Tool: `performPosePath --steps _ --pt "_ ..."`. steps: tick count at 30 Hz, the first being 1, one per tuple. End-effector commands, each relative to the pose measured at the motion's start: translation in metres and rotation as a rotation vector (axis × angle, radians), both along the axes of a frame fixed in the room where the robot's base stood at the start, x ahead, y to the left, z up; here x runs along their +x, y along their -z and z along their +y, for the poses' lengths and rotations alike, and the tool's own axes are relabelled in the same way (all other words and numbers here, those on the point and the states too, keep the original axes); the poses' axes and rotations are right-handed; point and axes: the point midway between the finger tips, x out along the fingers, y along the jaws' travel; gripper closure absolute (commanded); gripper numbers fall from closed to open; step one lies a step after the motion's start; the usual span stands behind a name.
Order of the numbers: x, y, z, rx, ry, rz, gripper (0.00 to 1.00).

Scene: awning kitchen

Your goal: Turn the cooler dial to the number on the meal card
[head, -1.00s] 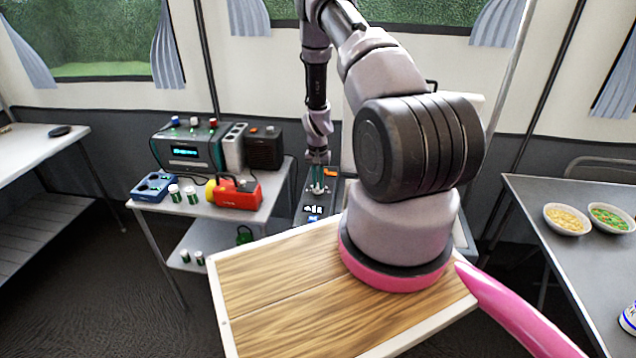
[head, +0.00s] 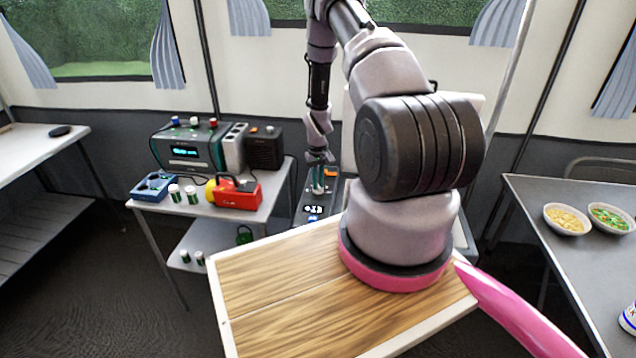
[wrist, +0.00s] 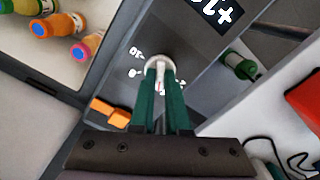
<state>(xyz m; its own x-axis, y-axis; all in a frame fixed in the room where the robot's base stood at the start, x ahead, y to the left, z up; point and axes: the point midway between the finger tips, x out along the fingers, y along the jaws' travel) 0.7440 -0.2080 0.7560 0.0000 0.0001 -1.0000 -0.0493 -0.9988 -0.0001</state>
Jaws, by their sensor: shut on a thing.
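The cooler's dark control panel (wrist: 190,40) fills the middle of the wrist view. Its dial (wrist: 160,62) is a small pale round knob with white number marks beside it, partly hidden by my fingers. My gripper (wrist: 160,75) has green fingers shut on the dial from above. In the head view my gripper (head: 318,188) is at the panel, behind my arm. A lit display (wrist: 213,12) on the panel is cut off at the top of the wrist view, and its full reading cannot be told. I cannot make out a meal card in either view.
An orange switch (wrist: 108,112) sits on the panel. Bottles (wrist: 55,25) lie in a compartment beside it. Left of the cooler, a small table holds a red lantern-like item (head: 238,193) and a radio-like box (head: 185,152). Food bowls (head: 566,218) stand on the right table.

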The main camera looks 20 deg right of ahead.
Motion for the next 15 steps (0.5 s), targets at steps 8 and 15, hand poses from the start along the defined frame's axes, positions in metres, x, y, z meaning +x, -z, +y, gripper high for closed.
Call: performPosePath --steps 8,15 --pt "-0.0005 -0.0001 -0.0004 0.0 -0.159 0.001 1.0" --pt "-0.0004 -0.0001 0.0 0.0 -0.227 0.001 1.0"
